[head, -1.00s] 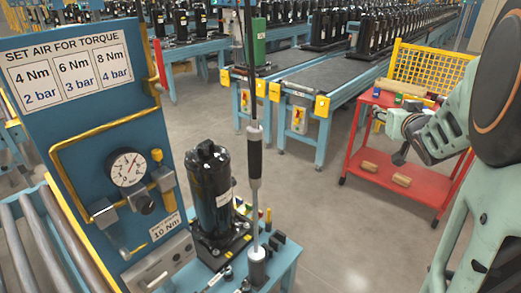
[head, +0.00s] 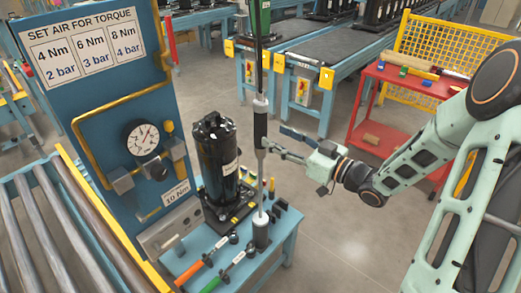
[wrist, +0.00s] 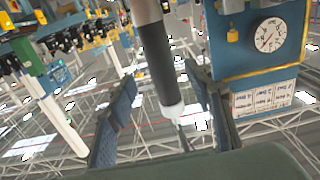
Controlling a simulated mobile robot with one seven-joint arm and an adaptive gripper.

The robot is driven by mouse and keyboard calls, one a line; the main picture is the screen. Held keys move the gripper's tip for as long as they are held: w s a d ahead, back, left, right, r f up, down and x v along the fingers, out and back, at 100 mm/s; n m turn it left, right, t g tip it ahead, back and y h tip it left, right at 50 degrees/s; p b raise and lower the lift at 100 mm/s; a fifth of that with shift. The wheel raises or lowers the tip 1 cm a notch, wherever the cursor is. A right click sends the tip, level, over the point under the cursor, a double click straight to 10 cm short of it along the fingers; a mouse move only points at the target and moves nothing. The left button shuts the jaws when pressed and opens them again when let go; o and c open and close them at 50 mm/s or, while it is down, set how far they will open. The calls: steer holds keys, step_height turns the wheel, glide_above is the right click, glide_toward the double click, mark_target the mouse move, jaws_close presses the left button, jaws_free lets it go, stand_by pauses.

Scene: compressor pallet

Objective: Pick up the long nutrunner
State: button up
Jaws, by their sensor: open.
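The long nutrunner (head: 260,128) is a tall, thin upright tool with a black grip and a light shaft. Its foot stands in a dark round holder (head: 261,232) on the blue table. My gripper (head: 276,141) is open and level with the black grip, coming from the right. In the wrist view the black grip (wrist: 168,62) appears between the two spread fingers, with space on both sides. I cannot tell whether either finger touches it.
A black compressor (head: 216,160) stands left of the nutrunner. An orange-handled tool (head: 205,260) and a green-handled tool (head: 228,270) lie on the blue table (head: 283,240). A blue panel with a gauge (head: 142,138) rises at left. A red cart (head: 372,137) stands behind my arm.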

mark_target(266, 130)
steer(key=p+x, duration=0.1)
steer(key=x, duration=0.5)
steer(key=shift+a+r+p, duration=0.15)
steer(key=shift+a+p, duration=0.15)
steer(key=shift+p, duration=0.05)
steer(key=shift+w+a, duration=0.15)
steer(key=shift+w, duration=0.1)
jaws_close()
steer(key=shift+r, duration=0.1)
